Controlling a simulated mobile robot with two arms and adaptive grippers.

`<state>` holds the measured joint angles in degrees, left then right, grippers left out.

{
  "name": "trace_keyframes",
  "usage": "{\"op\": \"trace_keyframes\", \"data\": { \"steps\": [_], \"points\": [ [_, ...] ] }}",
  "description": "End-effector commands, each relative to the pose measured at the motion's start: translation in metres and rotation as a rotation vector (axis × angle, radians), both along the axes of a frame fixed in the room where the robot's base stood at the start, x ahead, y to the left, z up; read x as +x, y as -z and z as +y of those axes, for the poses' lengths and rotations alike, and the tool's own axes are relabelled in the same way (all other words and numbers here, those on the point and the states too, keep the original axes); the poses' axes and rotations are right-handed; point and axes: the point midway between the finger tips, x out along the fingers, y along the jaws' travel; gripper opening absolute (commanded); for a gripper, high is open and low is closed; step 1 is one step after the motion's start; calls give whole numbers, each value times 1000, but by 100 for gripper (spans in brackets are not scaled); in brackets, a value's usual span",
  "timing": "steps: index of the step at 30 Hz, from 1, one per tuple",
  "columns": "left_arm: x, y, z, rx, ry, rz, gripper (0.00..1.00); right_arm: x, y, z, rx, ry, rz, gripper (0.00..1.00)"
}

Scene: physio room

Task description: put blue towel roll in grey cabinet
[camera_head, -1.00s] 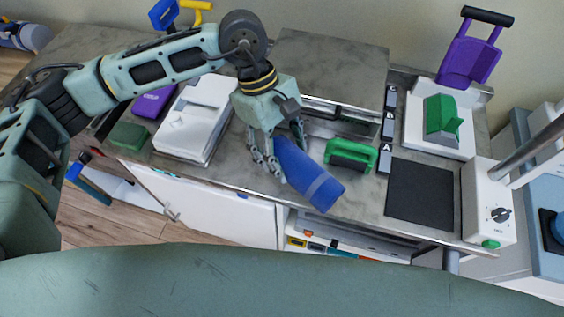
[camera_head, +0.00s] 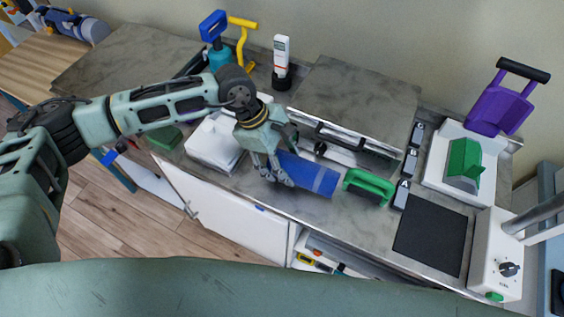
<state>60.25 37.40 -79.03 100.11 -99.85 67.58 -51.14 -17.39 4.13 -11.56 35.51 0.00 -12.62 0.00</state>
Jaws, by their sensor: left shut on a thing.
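The blue towel roll (camera_head: 316,178), with a lighter band, is held over the counter, lying roughly sideways. My left gripper (camera_head: 279,172) is shut on its left end; the fingers hide part of that end. I cannot tell whether the roll touches the counter. My right gripper is not in view.
A green handle (camera_head: 369,187) sits right of the roll, a white box (camera_head: 214,143) left. Small blocks (camera_head: 410,163), a black pad (camera_head: 430,241) and a white stand (camera_head: 436,180) are farther right. Below, a white door (camera_head: 222,214) hangs beside stocked open shelving (camera_head: 318,252).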

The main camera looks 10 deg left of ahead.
Motion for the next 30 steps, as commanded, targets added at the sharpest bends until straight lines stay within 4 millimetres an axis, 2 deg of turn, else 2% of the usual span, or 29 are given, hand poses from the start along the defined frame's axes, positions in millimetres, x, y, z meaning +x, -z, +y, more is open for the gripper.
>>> {"op": "trace_keyframes", "data": {
  "steps": [5,10,15,26,27,30],
  "points": [
    [7,8,11,-1,0,0,29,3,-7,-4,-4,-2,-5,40],
    [7,30,11,0,0,3,29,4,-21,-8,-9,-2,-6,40],
    [7,47,10,-1,0,1,29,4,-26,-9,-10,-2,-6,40],
    [7,52,10,-1,1,0,29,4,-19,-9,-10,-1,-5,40],
    [7,51,10,0,1,0,61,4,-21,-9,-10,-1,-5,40],
    [7,50,11,0,1,0,70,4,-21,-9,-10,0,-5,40]
  ]
}}
